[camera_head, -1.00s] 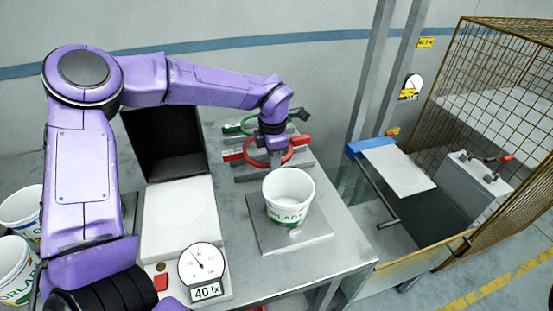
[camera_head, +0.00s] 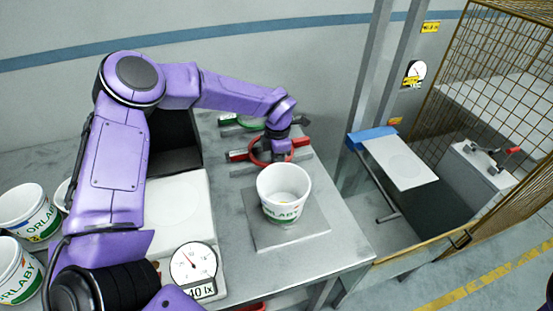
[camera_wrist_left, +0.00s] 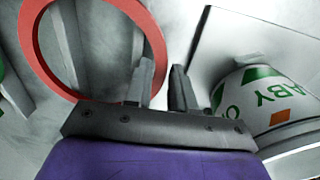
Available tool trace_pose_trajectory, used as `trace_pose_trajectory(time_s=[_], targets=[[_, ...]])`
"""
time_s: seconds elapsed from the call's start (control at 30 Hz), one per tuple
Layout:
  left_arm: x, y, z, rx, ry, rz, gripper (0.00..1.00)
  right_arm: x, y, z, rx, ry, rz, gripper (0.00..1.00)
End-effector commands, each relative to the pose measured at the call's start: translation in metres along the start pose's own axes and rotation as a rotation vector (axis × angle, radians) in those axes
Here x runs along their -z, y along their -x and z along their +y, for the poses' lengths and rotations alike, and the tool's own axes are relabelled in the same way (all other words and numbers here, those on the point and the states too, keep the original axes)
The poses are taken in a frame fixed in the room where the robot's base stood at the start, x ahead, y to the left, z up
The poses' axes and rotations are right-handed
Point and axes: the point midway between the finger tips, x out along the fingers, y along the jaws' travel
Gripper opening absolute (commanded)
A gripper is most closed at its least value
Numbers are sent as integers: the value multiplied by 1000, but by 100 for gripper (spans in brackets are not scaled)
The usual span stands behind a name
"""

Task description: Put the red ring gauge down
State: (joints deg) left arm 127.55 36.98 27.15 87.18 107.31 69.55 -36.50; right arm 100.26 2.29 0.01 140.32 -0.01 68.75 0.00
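The red ring gauge (camera_head: 258,158) lies at the back of the grey table, on or against a grey rack; its exact support is partly hidden by my arm. It has red grips at its sides. In the left wrist view its ring (camera_wrist_left: 38,55) fills the upper left, passing behind one fingertip. My left gripper (camera_head: 281,160) is low at the ring's right side. My right gripper is not in view.
A green ring gauge (camera_head: 247,121) lies just behind. A white tub (camera_head: 284,205) stands on a grey plate in front of my left gripper. A dial gauge (camera_head: 193,264) and more tubs (camera_head: 25,210) are at left. A wire cage (camera_head: 500,70) is at right.

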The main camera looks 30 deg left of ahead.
Motion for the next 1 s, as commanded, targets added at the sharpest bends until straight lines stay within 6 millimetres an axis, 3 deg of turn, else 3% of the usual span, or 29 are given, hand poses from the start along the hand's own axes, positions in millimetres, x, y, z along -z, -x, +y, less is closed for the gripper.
trace_pose_trajectory(time_s=[0.47, 0.57, 0.63, 0.9, 1.0], targets=[[0, 4, 1, -5, -1, -2, 39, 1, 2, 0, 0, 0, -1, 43], [0, 18, 2, -8, -1, -3, 39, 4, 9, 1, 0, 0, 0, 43], [-1, 28, 2, -8, -1, -7, 39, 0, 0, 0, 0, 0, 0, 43], [0, 98, 1, -7, -1, -6, 39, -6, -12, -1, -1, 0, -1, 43], [0, 117, 1, -7, 0, -3, 39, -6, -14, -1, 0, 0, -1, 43]])
